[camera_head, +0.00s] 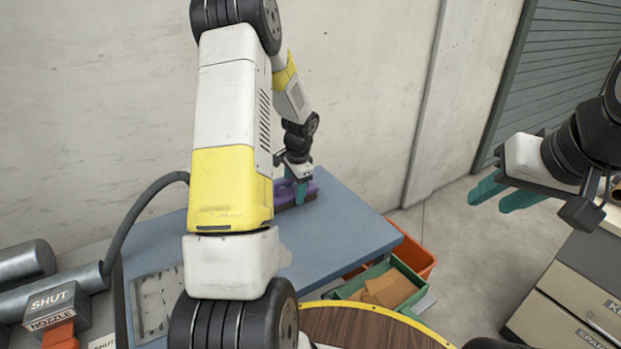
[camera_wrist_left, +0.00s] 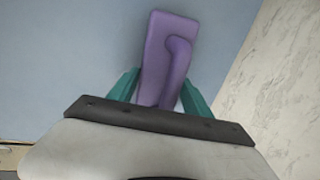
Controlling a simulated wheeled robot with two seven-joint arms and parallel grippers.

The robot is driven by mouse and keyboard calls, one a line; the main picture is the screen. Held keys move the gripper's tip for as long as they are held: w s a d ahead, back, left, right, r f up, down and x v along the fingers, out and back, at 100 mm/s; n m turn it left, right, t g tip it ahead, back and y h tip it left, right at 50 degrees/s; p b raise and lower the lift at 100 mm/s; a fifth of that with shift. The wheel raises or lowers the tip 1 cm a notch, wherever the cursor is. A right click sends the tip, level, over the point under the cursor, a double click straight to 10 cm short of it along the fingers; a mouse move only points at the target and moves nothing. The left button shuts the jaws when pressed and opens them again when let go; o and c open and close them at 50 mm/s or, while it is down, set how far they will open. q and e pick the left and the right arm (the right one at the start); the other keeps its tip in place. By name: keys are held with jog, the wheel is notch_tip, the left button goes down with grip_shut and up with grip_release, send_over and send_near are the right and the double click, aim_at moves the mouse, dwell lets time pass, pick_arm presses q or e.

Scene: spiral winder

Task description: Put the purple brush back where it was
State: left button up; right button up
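The purple brush (camera_head: 286,194) lies on the blue-grey table top (camera_head: 335,235) near its back edge, by the wall. In the left wrist view the brush (camera_wrist_left: 156,50) shows as a flat block with a raised, curved handle. My left gripper (camera_head: 299,190) is down at the brush. Its teal fingers (camera_wrist_left: 160,88) stand apart on either side of the handle, with a gap showing near the right finger. The lower end of the brush is hidden by the gripper body. My right gripper (camera_head: 503,196) is open and empty, in the air at the right.
An orange bin (camera_head: 416,254) and a green bin (camera_head: 407,300) with orange-brown pieces stand at the table's right side. A round wooden top with a yellow rim (camera_head: 345,305) is in front. Grey cylinders (camera_head: 25,262) and a hose are at left. A concrete wall borders the table's back.

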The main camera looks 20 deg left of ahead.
pick_arm(q)
jog(key=o, duration=0.3)
jog(key=shift+r, duration=0.1)
notch_tip(320, 180, up, 12)
jog(key=s+d, duration=0.2)
jog(key=s+d+r+n+t+h, duration=0.1)
jog(key=s+d+r+n, duration=0.15)
jog(key=s+r, duration=0.3)
jog(key=s+d+r+n+t, duration=0.1)
jog(key=s+d+r, duration=0.25)
jog(key=r, duration=0.25)
jog(key=s+d+r+n+t+h, duration=0.1)
jog(key=s+d, duration=0.1)
jog(key=s, duration=0.3)
jog(key=s+d+r+n+t+h, duration=0.1)
jog(key=s+d+n, duration=0.1)
jog(key=s, duration=0.4)
jog(key=s+d+r+n, duration=0.1)
jog(key=s+d, duration=0.1)
jog(key=s, duration=0.3)
jog(key=shift+s+d+r+t+h, duration=0.2)
jog(key=shift+s+t+h, duration=0.2)
